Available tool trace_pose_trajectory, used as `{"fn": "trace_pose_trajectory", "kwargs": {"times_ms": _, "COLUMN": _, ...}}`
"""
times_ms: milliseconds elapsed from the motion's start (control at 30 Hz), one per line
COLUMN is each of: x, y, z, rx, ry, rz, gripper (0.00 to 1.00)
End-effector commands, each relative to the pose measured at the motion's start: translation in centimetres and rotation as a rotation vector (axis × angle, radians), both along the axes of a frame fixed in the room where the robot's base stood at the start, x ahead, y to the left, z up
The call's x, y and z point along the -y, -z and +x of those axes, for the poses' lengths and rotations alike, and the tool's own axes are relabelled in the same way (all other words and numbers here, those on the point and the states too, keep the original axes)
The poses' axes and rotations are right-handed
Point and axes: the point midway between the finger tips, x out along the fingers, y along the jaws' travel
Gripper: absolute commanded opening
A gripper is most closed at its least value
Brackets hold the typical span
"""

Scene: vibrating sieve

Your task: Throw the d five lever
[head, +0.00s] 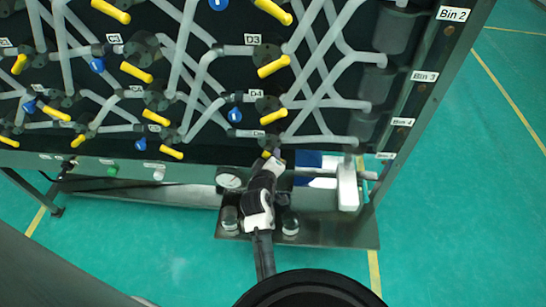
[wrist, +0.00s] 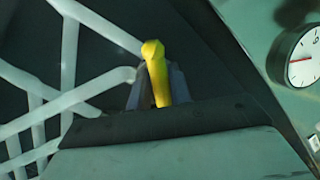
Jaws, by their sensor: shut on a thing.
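The yellow d five lever (head: 266,154) is at the bottom of the D column on the black panel, mostly hidden behind my gripper (head: 273,161) in the head view. In the wrist view the yellow lever (wrist: 153,52) stands between the fingers of my gripper (wrist: 155,88), its rounded end sticking out past them. My gripper is shut on this lever. The lever's pivot is hidden, so its exact angle is hard to tell.
The yellow D4 lever (head: 270,117) and D3 lever (head: 273,66) are above. Clear tubes (head: 318,140) run close by on the right. A round gauge (wrist: 298,58) sits at the right in the wrist view. Green floor (head: 470,200) lies open at the right.

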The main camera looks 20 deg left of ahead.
Motion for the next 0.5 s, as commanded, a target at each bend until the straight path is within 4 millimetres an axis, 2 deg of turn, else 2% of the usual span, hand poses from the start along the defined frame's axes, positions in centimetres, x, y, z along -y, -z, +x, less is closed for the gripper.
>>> {"fn": "trace_pose_trajectory", "kwargs": {"times_ms": 33, "x": -0.63, "y": 0.21, "z": -0.28, "rx": -0.005, "ry": -0.013, "rz": 0.005, "gripper": 0.00}}
{"fn": "trace_pose_trajectory", "kwargs": {"times_ms": 333, "x": -0.74, "y": 0.12, "z": -0.29, "rx": -0.003, "ry": -0.016, "rz": 0.006, "gripper": 0.00}}
{"fn": "trace_pose_trajectory", "kwargs": {"times_ms": 367, "x": -0.75, "y": 0.11, "z": -0.30, "rx": -0.003, "ry": -0.017, "rz": 0.006, "gripper": 0.23}}
{"fn": "trace_pose_trajectory", "kwargs": {"times_ms": 500, "x": -0.70, "y": 0.01, "z": -0.25, "rx": 0.000, "ry": -0.015, "rz": 0.006, "gripper": 0.39}}
